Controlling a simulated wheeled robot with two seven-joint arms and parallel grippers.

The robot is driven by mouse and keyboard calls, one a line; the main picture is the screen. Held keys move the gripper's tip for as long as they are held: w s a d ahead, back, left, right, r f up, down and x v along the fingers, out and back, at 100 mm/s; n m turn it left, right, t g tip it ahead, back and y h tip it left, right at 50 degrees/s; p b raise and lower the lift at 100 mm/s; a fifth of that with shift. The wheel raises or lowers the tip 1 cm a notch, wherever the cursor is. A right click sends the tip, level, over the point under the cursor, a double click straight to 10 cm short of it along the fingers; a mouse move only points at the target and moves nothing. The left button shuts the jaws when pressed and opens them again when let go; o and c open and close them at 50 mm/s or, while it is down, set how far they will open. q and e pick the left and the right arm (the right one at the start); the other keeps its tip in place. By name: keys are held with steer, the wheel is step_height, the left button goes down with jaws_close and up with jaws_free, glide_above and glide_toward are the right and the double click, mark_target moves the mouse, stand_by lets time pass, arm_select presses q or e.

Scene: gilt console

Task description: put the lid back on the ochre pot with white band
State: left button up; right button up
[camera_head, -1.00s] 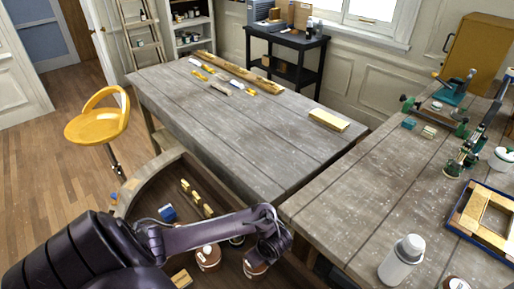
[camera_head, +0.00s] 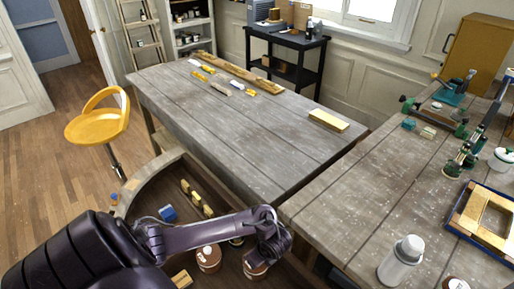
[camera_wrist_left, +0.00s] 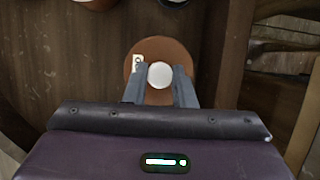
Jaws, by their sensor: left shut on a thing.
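My left gripper (camera_head: 262,257) reaches down over the dark wooden tray-like surface at the front, at a brown pot (camera_head: 255,270). In the left wrist view, the gripper fingers (camera_wrist_left: 159,78) are shut on a round white knob (camera_wrist_left: 159,74). Below the knob is a round orange-brown top (camera_wrist_left: 165,50) with a small white label. I cannot tell whether the knob's lid touches the pot, and no white band shows clearly. A second brown pot (camera_head: 208,258) with a white top stands just left of the gripper. My right gripper is out of view.
A blue block (camera_head: 168,213) and several yellowish blocks (camera_head: 196,197) lie on the dark surface (camera_head: 185,175). A white bottle (camera_head: 400,263) stands on the grey bench at right. The middle of the long grey table (camera_head: 225,125) is clear.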

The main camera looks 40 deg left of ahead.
arm_select(q)
steer(key=o, duration=1.5)
step_height(320, 180, up, 5)
steer(key=p, duration=0.5)
steer(key=shift+d+r, duration=0.1)
steer(key=shift+r, duration=0.9)
